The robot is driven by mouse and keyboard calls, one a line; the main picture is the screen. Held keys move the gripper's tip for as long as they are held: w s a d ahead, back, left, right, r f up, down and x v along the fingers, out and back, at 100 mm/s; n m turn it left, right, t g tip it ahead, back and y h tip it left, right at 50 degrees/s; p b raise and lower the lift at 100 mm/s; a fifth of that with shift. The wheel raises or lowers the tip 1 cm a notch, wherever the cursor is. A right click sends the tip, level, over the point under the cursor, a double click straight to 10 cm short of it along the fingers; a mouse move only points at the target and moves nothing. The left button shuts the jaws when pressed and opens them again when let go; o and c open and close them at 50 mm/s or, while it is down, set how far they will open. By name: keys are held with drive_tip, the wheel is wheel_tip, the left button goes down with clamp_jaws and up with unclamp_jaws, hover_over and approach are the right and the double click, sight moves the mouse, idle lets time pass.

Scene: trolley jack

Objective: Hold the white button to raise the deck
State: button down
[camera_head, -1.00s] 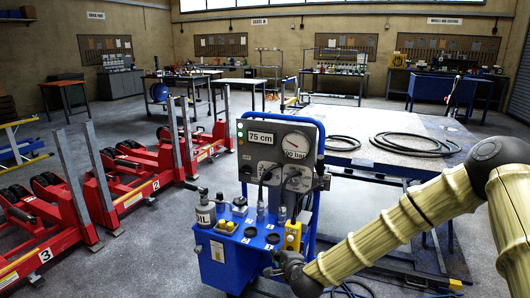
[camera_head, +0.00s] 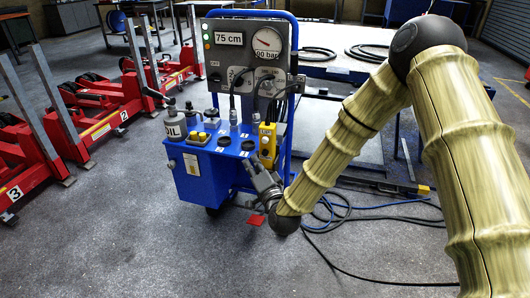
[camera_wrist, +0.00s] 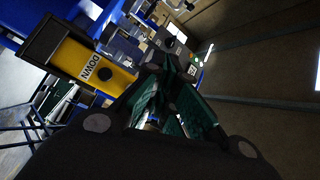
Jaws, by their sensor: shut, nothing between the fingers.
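A yellow pendant box (camera_head: 267,148) stands at the right front edge of the blue cart. In the wrist view the yellow box (camera_wrist: 88,68) lies at upper left, with the word DOWN and a dark round button. I cannot make out a white button in either view. My gripper (camera_head: 257,170) is shut and empty, just below the pendant beside the cart's right side. In the wrist view its dark green fingers (camera_wrist: 170,70) point up, right of the yellow box and apart from it. The pale deck (camera_head: 345,68) is behind the cart; the cart's display (camera_head: 229,39) reads 75 cm.
The blue cart (camera_head: 190,175) carries an oil bottle (camera_head: 175,125), knobs, levers and a pressure gauge (camera_head: 267,41). Blue and black hoses (camera_head: 350,215) lie on the floor at right. Red lifting columns (camera_head: 70,125) stand at left.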

sight(265, 141)
drive_tip(key=s+n+b, duration=0.1)
drive_tip(key=n+t+y+b, duration=0.1)
drive_tip(key=shift+s+a+n+y, duration=0.15)
drive_tip(key=shift+s+n+y, duration=0.15)
drive_tip(key=shift+s+n, duration=0.1)
drive_tip(key=shift+w, duration=0.2)
drive_tip(key=w+d, duration=0.2)
drive_tip(key=w, duration=0.6)
drive_tip(key=shift+d+b, duration=0.35)
drive_tip(key=shift+b, duration=0.05)
drive_tip(key=shift+w, duration=0.25)
idle(1.2)
drive_tip(key=shift+w+d, duration=0.1)
drive_tip(key=shift+w, duration=0.15)
drive_tip(key=shift+w+d, duration=0.2)
drive_tip(key=shift+w, duration=0.35)
idle(1.8)
drive_tip(key=shift+s, duration=0.15)
drive_tip(key=shift+s+a, duration=0.3)
drive_tip(key=shift+s, duration=0.5)
